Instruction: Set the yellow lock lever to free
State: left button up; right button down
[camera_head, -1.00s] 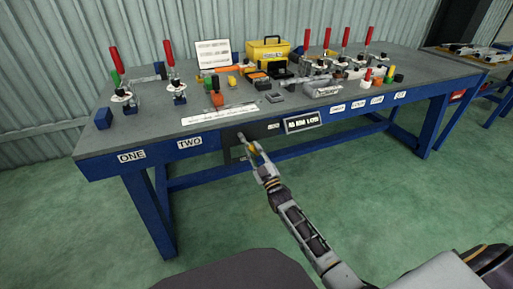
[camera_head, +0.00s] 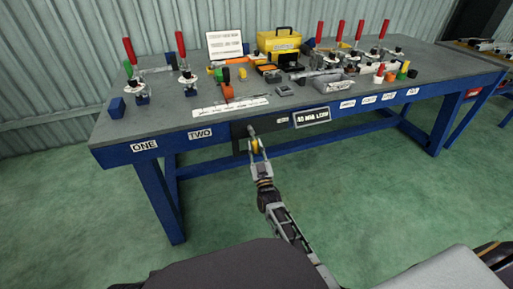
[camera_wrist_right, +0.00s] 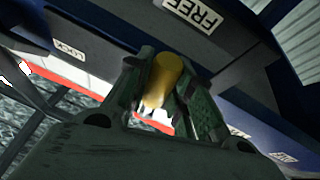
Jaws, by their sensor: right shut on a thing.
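The yellow lock lever (camera_head: 258,148) is at the front of the workbench, below the dark plate (camera_head: 238,131). My right gripper (camera_head: 256,143) is shut on it from the near side. In the right wrist view the yellow handle (camera_wrist_right: 165,75) sits between the two fingers of my right gripper (camera_wrist_right: 160,70). There a white FREE label (camera_wrist_right: 192,12) lies above the handle and a LOCK label (camera_wrist_right: 68,50) lies to the left. The lever's pivot end is hard to make out. My left gripper is not in view.
The blue-framed workbench (camera_head: 160,118) carries red-handled clamps (camera_head: 183,70), a yellow toolbox (camera_head: 279,40) and several small parts. A framed sign (camera_head: 311,116) is on the front edge, right of the lever. The green floor before the bench is clear.

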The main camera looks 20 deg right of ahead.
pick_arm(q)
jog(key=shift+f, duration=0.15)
pick_arm(e)
jog(key=shift+a, duration=0.1)
jog(key=c, duration=1.2)
grip_release()
jog(key=shift+c, duration=0.2)
jog(key=shift+v, duration=1)
jog(key=v, duration=1)
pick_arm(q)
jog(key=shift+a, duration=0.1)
